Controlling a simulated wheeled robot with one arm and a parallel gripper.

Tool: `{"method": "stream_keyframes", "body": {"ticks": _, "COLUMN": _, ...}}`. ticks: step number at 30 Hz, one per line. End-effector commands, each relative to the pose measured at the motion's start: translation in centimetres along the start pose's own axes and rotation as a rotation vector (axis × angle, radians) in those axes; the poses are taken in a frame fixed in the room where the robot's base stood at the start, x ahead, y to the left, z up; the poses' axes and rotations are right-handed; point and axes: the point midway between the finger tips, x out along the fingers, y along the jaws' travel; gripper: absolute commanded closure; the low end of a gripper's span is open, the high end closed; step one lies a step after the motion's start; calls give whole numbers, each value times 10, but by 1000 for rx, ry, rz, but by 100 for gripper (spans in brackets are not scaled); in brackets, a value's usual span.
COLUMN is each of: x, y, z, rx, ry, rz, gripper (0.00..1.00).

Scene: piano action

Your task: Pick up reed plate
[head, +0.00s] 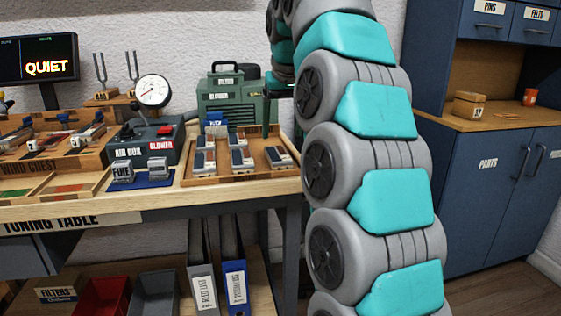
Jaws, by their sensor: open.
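No piece in view is clearly marked as a reed plate. A shallow wooden tray (187,179) on the right end of the tuning table holds several small blocks (241,157) with dark and pale faces. They are too small to tell whether one is the reed plate. A blue label stands at the tray's back. My arm rises large in front, right of the tray, and bends over at the top of the picture. Its far part comes down behind, near the green machine.
A gauge (152,90) and air box (146,145) stand left of the tray, with small grey blocks on a blue mat (152,181) in front. A green machine (232,100) stands behind. Wooden trays fill the table's left. Blue cabinets (487,190) stand right. Bins and binders sit below.

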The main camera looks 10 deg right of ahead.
Motion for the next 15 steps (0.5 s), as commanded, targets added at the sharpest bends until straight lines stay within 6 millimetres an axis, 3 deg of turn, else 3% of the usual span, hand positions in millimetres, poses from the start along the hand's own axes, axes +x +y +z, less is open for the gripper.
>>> {"method": "stream_keyframes", "body": {"ticks": 10, "x": 27, "y": 0, "z": -3, "rx": 4, "ry": 3, "rz": -1, "gripper": 22}}
{"method": "stream_keyframes", "body": {"ticks": 15, "x": 30, "y": 0, "z": -4, "rx": 5, "ry": 3, "rz": -1, "gripper": 22}}
